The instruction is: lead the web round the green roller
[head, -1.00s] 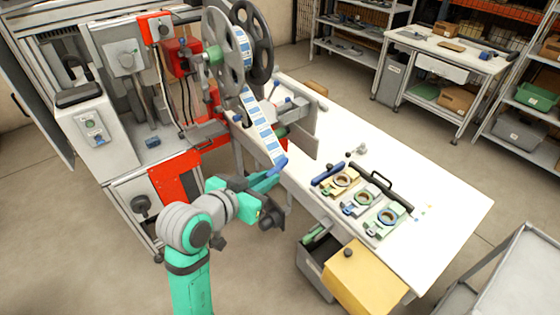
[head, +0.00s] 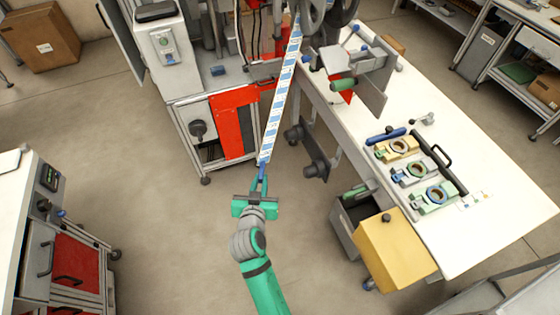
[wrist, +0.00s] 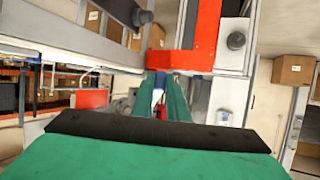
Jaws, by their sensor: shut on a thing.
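The web (head: 279,103) is a long white strip with blue labels. In the head view it runs down from the reel (head: 312,14) at the top, straight and slanting, to my gripper (head: 262,170). My gripper is shut on its lower end, in front of the machine and left of the table. A green roller (head: 343,85) sits beside a red plate near the table's far left corner, up and to the right of my gripper. The web passes left of it, apart from it. In the wrist view my green fingers (wrist: 166,78) are close together with a bit of web (wrist: 157,97) between them.
The machine cabinet with a red panel (head: 234,122) stands beyond my gripper. Dark knobs (head: 308,150) hang by the table's left edge. The white table (head: 470,245) bears several clamp-like fixtures. Floor left of my gripper is clear.

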